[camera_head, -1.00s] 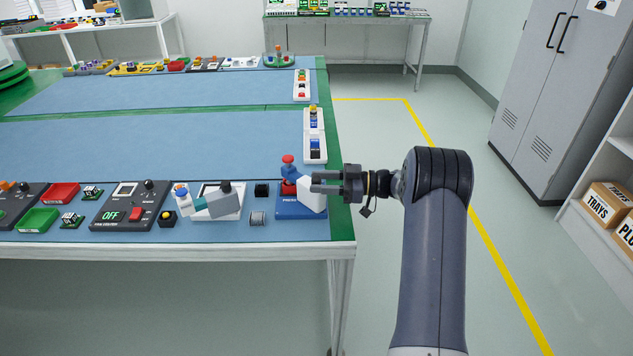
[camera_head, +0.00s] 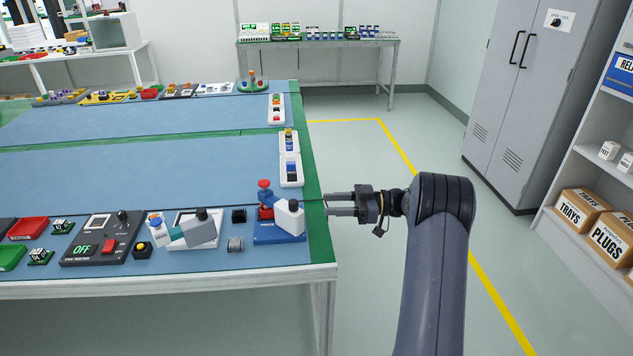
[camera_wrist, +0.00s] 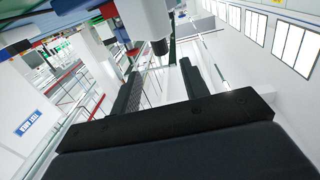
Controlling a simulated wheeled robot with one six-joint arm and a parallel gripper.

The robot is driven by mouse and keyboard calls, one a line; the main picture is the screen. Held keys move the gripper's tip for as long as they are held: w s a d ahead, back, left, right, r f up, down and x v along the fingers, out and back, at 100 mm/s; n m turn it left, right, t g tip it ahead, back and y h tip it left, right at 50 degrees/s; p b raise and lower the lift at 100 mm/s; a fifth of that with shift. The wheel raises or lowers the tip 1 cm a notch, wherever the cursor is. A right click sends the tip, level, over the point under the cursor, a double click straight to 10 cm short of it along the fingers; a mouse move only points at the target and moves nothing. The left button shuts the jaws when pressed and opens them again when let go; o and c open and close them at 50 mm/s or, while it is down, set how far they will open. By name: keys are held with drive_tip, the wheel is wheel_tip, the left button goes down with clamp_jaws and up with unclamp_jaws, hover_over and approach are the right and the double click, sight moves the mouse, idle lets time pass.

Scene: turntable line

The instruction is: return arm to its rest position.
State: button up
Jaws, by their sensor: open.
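My gripper (camera_head: 341,204) is open and empty in the head view. Its two fingers point left, with the tips near the right edge of the table (camera_head: 318,236). A blue press (camera_head: 279,232) with a red knob and a white head stands on the table's front right corner, left of the fingertips with a small gap in the picture. In the wrist view my gripper (camera_wrist: 160,85) shows two dark, parted fingers with nothing between them. A pale grey part with a dark tip, probably of the press, shows beyond them at the top.
A grey tester (camera_head: 103,238), a white fixture (camera_head: 190,230) and small parts line the table's front edge. A grey cabinet (camera_head: 530,90) and a shelf with cartons (camera_head: 580,208) stand at the right. The floor (camera_head: 370,150) between table and cabinet is clear.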

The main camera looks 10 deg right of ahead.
sight(294, 205)
drive_tip(key=x, duration=1.1)
drive_tip(key=shift+d+m+t, duration=0.15)
drive_tip(key=shift+m+t, duration=0.15)
drive_tip(key=shift+t, duration=0.2)
drive_tip(key=shift+g, duration=0.3)
